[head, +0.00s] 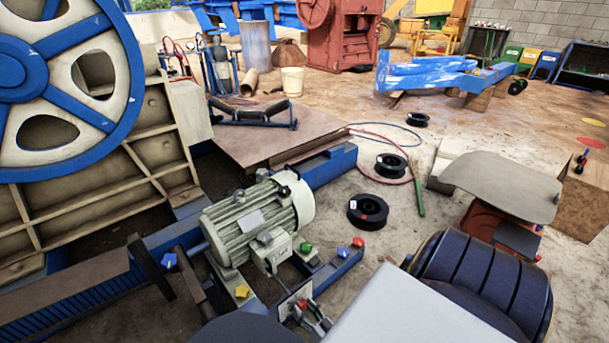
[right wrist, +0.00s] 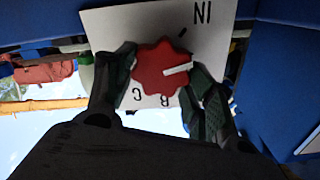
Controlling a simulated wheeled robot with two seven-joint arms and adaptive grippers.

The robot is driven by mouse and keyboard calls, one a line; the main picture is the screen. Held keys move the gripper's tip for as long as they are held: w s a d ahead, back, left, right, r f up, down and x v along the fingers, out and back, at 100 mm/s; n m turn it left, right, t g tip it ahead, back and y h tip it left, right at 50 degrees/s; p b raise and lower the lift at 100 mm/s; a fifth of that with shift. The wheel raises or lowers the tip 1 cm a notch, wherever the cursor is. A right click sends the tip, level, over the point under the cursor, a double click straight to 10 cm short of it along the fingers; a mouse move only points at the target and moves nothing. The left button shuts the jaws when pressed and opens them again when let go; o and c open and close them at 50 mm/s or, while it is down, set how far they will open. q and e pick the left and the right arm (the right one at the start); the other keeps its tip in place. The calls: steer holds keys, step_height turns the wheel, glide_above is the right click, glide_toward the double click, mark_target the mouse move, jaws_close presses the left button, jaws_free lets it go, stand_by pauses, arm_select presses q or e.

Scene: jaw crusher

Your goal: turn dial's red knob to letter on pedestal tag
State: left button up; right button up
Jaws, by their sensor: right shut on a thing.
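The dial is a white plate (right wrist: 215,20) with dark markings: "IN" and the letters B and C show upside down in the right wrist view. Its red lobed knob (right wrist: 160,72) carries a white pointer line, which points right and slightly up in that view. My right gripper (right wrist: 162,80) is shut on the knob, one dark finger on each side. In the head view the plate (head: 289,302), red knob (head: 302,304) and right gripper (head: 316,320) are small at the bottom centre. Fingers hide part of the plate. I cannot identify the pedestal tag. My left gripper is not in view.
A grey motor (head: 245,215) stands just behind the dial. A large blue-rimmed wheel (head: 60,85) is at left. Black reels (head: 367,211) lie on the floor.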

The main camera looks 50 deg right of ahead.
steer(key=o, duration=1)
steer(key=shift+s, duration=0.15)
steer(key=shift+s+a, duration=0.2)
steer(key=shift+s, duration=1.6)
steer(key=shift+s+a, duration=0.2)
steer(key=shift+s, duration=1.55)
